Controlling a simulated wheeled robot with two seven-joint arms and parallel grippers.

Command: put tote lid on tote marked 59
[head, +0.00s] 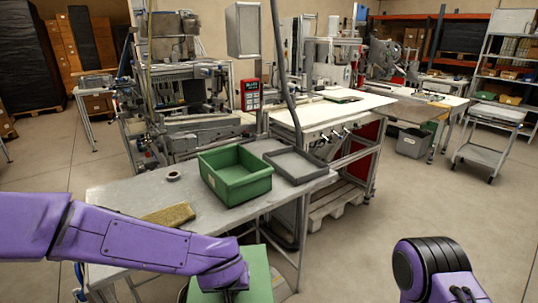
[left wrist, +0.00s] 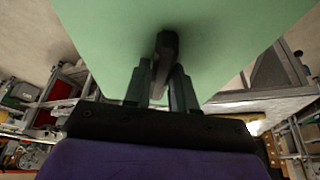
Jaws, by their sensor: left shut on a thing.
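A flat green tote lid (head: 262,272) is at the bottom of the head view, in front of the table's near edge. My left gripper (head: 232,291) is over it, partly hidden by my own arm. In the left wrist view the gripper's fingers (left wrist: 161,88) are shut on the dark handle (left wrist: 166,52) of the green lid (left wrist: 225,40). An open green tote (head: 237,180) stands upright on the grey table, beyond the lid. I cannot read a number on it. My right arm shows at the bottom right, but its gripper does not.
The grey table (head: 120,193) also bears a shallow grey tray-like frame (head: 295,178) touching or close to the tote's right, a dark tape reel (head: 173,176) and a brown block (head: 170,214). A dark hose or pole rises behind the tote. Open floor lies to the right.

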